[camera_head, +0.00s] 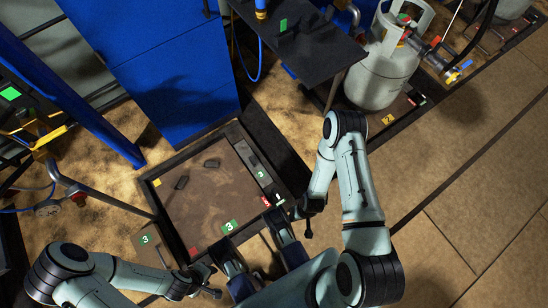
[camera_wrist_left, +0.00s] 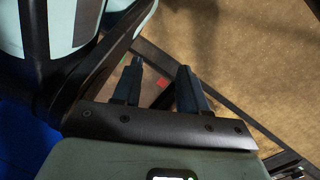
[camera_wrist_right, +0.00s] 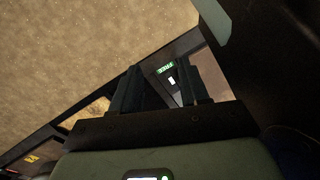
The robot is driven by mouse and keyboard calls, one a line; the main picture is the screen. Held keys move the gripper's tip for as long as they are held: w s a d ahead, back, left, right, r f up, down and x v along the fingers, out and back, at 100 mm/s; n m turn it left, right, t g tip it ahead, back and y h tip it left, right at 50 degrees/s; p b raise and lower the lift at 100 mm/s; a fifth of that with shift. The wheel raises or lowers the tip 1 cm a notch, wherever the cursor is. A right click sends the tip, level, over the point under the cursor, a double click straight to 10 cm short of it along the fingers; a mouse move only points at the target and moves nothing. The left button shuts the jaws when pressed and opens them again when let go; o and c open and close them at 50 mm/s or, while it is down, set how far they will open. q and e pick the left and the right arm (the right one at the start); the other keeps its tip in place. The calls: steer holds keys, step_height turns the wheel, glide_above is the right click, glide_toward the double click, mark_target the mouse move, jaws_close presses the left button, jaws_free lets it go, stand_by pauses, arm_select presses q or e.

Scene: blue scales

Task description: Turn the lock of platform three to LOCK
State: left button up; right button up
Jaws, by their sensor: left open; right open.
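Platform three (camera_head: 205,190) is a brown floor plate in a dark frame with green "3" labels. On the dark strip along its right side, a red label and a white label (camera_head: 278,197) mark what looks like the lock; its handle and setting are too small to read. My right gripper (camera_head: 304,222) is open and empty, just right of these labels. In the right wrist view, a green label (camera_wrist_right: 165,68) and a small white mark (camera_wrist_right: 172,81) show between its fingers (camera_wrist_right: 159,70). My left gripper (camera_head: 211,282) is open and empty near the platform's front edge; it also shows in the left wrist view (camera_wrist_left: 160,68).
A white gas cylinder (camera_head: 382,70) stands at the upper right, beside a dark raised plate (camera_head: 295,45). A blue cabinet (camera_head: 165,70) stands behind the platform. A metal pipe with a gauge (camera_head: 48,207) is at left. The floor at right (camera_head: 470,180) is clear.

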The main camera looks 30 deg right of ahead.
arm_select(q)
steer(key=w+d+r+t+p, duration=0.1)
steer(key=w+r+t+p, duration=0.25)
steer(key=w+r, duration=0.45)
arm_select(e)
steer(key=w+f+n+t+h, duration=0.1)
steer(key=w+f+n+t, duration=0.4)
steer(key=w, duration=0.6)
steer(key=m+b, duration=0.1)
steer(key=b, duration=0.2)
glide_toward(276, 194)
steer(key=shift+w+a+f+g, duration=0.2)
steer(key=shift+w+f+g, duration=0.2)
steer(key=shift+w+f, duration=0.4)
steer(key=b+x, duration=0.2)
steer(key=x, duration=0.4)
steer(key=shift+w+f+b, duration=0.1)
steer(key=shift+b, duration=0.3)
arm_select(q)
steer(key=s+a+f+g, duration=0.1)
steer(key=s+f+g, duration=0.4)
steer(key=s+f, duration=0.5)
steer(key=shift+s+a, duration=0.35)
steer(key=shift+s, duration=0.25)
arm_select(e)
steer(key=shift+w+f, duration=0.2)
steer(key=shift+f, duration=0.2)
jaws_close()
